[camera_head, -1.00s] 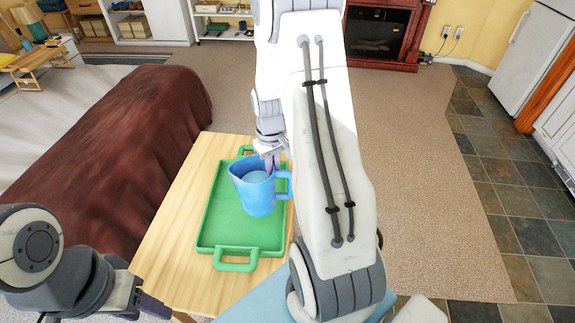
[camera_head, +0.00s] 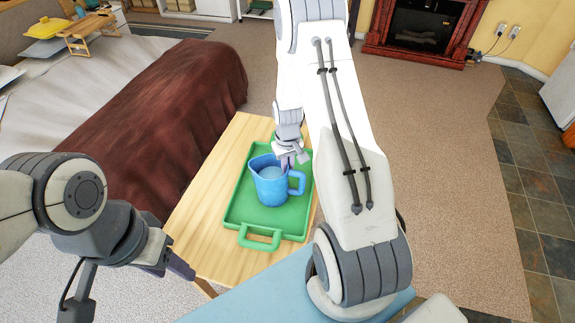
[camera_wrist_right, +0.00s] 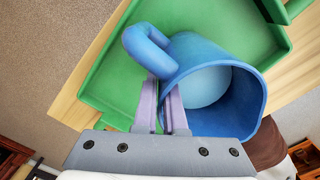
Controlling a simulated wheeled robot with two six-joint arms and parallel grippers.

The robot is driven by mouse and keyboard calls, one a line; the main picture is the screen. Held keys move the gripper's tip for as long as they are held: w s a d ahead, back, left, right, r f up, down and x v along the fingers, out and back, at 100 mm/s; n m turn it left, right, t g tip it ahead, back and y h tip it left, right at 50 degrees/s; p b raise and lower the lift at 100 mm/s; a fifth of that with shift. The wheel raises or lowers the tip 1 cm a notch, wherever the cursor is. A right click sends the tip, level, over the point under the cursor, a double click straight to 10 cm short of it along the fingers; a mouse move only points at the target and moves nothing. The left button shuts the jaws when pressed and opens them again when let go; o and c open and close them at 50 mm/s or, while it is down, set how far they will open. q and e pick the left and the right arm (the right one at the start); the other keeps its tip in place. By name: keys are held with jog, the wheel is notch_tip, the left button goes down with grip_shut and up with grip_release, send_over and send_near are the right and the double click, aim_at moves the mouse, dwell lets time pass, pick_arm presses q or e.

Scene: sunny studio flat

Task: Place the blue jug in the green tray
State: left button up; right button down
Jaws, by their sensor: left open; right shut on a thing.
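The blue jug (camera_head: 268,187) is upright over the floor of the green tray (camera_head: 240,213), inside its rim as seen from above. My right gripper (camera_head: 287,160) is shut on the jug's rim near the handle. In the right wrist view the two fingers (camera_wrist_right: 163,108) pinch the wall of the jug (camera_wrist_right: 228,112), and the tray (camera_wrist_right: 115,85) lies beneath it. I cannot tell whether the jug's base touches the tray. My left gripper (camera_head: 176,264) is open and empty, beside the table's near left edge, partly hidden by its own arm.
The tray lies on a light wooden table (camera_head: 190,225) with bare wood along its left side. A bed with a brown cover (camera_head: 165,110) stands close on the left. Carpet (camera_head: 450,180) is clear on the right, and a fireplace (camera_head: 420,30) stands at the back.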

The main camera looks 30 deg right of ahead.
jog(key=shift+f, duration=0.15)
jog(key=c, duration=1)
grip_release()
